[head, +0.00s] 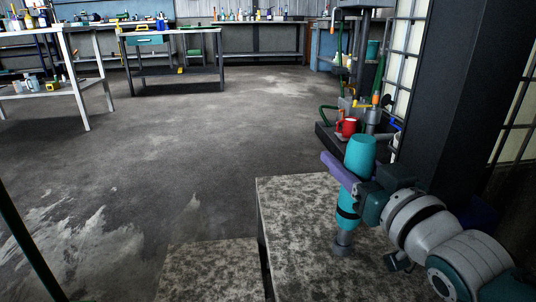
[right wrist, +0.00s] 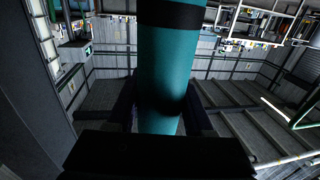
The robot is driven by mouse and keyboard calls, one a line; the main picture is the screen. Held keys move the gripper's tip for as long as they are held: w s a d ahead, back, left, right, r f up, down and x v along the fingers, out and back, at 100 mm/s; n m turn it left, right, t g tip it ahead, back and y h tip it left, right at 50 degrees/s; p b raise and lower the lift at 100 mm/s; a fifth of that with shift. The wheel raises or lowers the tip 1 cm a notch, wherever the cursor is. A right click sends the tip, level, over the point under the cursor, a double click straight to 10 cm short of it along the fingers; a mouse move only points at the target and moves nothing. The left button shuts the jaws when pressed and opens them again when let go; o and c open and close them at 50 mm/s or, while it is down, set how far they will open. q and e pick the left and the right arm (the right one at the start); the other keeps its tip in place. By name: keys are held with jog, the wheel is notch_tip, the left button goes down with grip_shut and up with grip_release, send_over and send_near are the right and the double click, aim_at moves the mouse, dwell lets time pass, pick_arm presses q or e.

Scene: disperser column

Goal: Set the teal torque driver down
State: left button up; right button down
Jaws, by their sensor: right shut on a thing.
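The teal torque driver (head: 361,153) is upright in the head view, slightly tilted, with a black band and a grey lower end. It stands over the speckled stone-like block (head: 290,222); I cannot tell whether its lower end touches the top. My right gripper (head: 345,178) is shut around the driver's middle, with a purple finger along its left side. In the right wrist view the teal driver (right wrist: 165,75) fills the middle between the dark fingers. My left gripper is not in view.
A red can-like object (head: 347,127) and other tools stand on a dark base just behind the driver. A dark column (head: 432,90) rises close to the right. A lower speckled block (head: 212,270) adjoins at left. Open floor and workbenches (head: 172,32) lie beyond.

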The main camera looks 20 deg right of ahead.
jog(key=shift+w+r, duration=0.1)
jog(key=shift+r, duration=0.05)
jog(key=shift+c, duration=1.5)
grip_release()
jog(key=shift+f, duration=0.2)
jog(key=shift+s+r, duration=0.25)
jog(key=shift+s, duration=0.05)
jog(key=s+a+f+n+g+p, duration=0.1)
jog(key=s+a+g, duration=0.2)
jog(key=s, duration=0.5)
jog(key=s+a+f+n+g+y+p, duration=0.1)
jog(key=s+a+g, duration=0.1)
jog(key=s+g, duration=0.4)
jog(key=s+a+f+g+p, duration=0.1)
jog(key=s+g, duration=0.4)
jog(key=s, duration=0.7)
jog(key=a+p, duration=0.1)
jog(key=a, duration=0.1)
jog(key=shift+a+n, duration=0.35)
jog(key=shift+n, duration=0.05)
